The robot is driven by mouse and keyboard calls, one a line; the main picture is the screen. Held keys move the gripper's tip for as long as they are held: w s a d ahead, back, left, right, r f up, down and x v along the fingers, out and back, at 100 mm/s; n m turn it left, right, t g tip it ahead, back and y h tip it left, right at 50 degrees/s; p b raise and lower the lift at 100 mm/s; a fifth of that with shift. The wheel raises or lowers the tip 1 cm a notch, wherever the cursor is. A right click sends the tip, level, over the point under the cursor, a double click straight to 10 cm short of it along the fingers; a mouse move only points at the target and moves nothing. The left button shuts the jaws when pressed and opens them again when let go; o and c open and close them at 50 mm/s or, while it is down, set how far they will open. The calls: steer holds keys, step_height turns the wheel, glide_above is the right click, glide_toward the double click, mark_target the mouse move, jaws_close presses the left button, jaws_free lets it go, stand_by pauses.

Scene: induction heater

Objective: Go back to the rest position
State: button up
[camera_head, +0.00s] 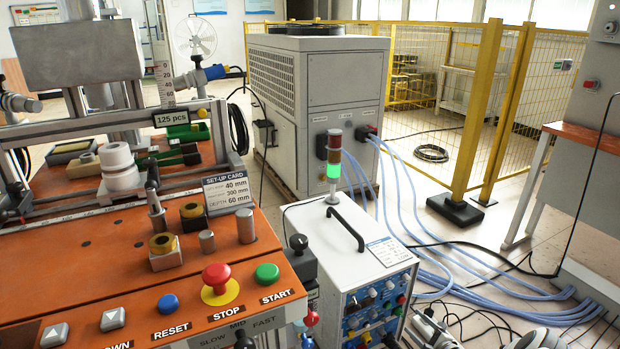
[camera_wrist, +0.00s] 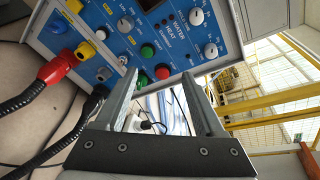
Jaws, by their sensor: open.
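My gripper (camera_wrist: 160,95) shows in the wrist view with its two fingers spread apart and nothing between them. Beyond the fingers is the blue control panel (camera_wrist: 150,38) of the heater unit, with green and red buttons and several knobs. The picture is turned on its side. In the head view the white heater unit (camera_head: 325,245) stands right of the orange bench, with a signal tower (camera_head: 334,170) lit green on top. I cannot make out my gripper for certain in the head view.
The orange bench (camera_head: 100,265) carries a red stop button (camera_head: 216,276) and other controls. A grey chiller (camera_head: 345,85) stands behind. Pale blue hoses (camera_head: 445,220) cross the floor at right. A yellow fence (camera_head: 470,110) stands at the back. Red and black plugs (camera_wrist: 58,68) stick out from the panel.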

steer(key=w+a+r+n+g+y, duration=0.1)
steer(key=a+r+n+g+y, duration=0.4)
steer(key=r, duration=0.6)
steer(key=w+a+r+n, duration=0.2)
steer(key=a+r+n, duration=0.3)
steer(key=r, duration=0.5)
steer(key=s+a+r+n+g+h, duration=0.1)
steer(key=s+a+r+n+g, duration=0.1)
steer(key=s+a+r, duration=0.45)
steer(key=s+a+r+n+g, duration=0.2)
steer(key=a+r+n+g, duration=0.15)
steer(key=r, duration=0.55)
steer(key=s+a+r+n+h, duration=0.2)
steer(key=s+r, duration=0.3)
steer(key=s, duration=0.2)
steer(key=s+a+r+n+h, duration=0.2)
steer(key=s+a+r, duration=0.1)
steer(key=s+r, duration=0.4)
steer(key=s+d+r+n+t+h, duration=0.25)
steer(key=s+h, duration=0.25)
steer(key=s, duration=1.2)
step_height(320, 180, up, 27)
steer(key=p, duration=2.6)
steer(key=shift+d+f+g+p, duration=0.15)
steer(key=shift+d+g+p, duration=0.15)
steer(key=shift+d+p, duration=0.05)
